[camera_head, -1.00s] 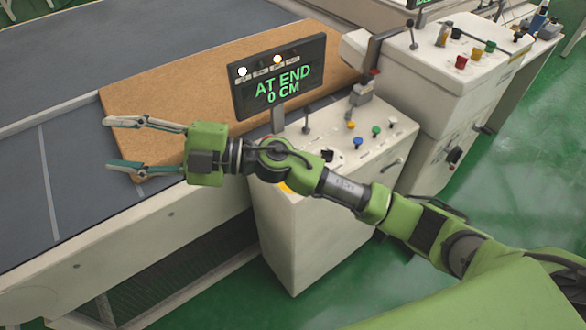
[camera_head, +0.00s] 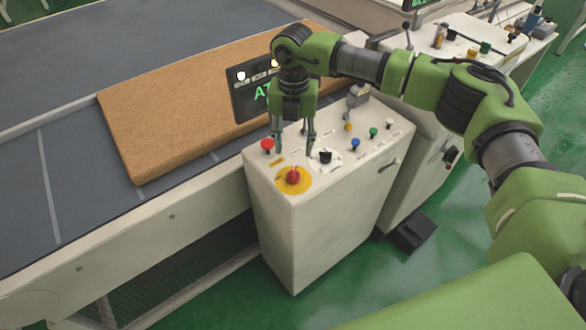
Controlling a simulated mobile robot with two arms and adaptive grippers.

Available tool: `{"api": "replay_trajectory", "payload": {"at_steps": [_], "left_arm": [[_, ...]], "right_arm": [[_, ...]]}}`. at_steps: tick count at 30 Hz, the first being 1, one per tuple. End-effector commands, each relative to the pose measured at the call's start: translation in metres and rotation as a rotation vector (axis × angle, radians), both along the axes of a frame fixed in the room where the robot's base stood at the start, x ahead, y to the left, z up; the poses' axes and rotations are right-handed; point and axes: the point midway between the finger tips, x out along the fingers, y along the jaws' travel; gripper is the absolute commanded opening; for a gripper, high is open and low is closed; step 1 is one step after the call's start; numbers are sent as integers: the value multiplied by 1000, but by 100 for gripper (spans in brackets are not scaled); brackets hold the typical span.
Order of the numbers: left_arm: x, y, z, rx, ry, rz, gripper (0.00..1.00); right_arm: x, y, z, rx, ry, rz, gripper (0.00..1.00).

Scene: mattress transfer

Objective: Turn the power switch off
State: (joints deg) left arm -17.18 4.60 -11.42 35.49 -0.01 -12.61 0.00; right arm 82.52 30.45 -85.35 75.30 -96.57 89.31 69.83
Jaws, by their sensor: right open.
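A black rotary switch (camera_head: 325,157) on a round white plate sits on top of the white control console (camera_head: 318,235); it looks like the power switch, but I cannot read a label. My right gripper (camera_head: 296,147) points down over the console's left part, with its fingers apart and nothing between them. One fingertip is near the red button (camera_head: 267,145), the other just left of and behind the black switch. Whether the tips touch the panel, I cannot tell. My left gripper is not in view.
A red mushroom button (camera_head: 293,175) on a yellow disc is at the console's front corner. Blue (camera_head: 355,143), green and yellow buttons are to the right. A display (camera_head: 246,95), partly hidden by my arm, stands behind. A brown mattress (camera_head: 165,110) lies on the grey conveyor (camera_head: 70,180).

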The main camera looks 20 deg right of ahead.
Motion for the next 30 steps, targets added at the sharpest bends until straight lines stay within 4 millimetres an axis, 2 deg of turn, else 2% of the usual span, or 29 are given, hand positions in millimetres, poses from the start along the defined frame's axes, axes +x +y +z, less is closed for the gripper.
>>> {"api": "replay_trajectory", "payload": {"at_steps": [1,9,15,20,28,29,30], "left_arm": [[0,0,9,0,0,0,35],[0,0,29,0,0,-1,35],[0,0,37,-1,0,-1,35],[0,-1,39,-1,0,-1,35],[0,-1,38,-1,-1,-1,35],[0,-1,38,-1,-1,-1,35],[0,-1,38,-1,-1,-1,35]], "right_arm": [[-1,0,-8,-1,6,0,43],[-1,1,-66,0,5,1,43],[-1,1,-95,3,3,1,43],[-1,1,-106,2,2,2,43],[-1,1,-108,3,1,3,43],[-1,1,-108,3,1,3,38],[-1,1,-108,3,1,2,27]]}}
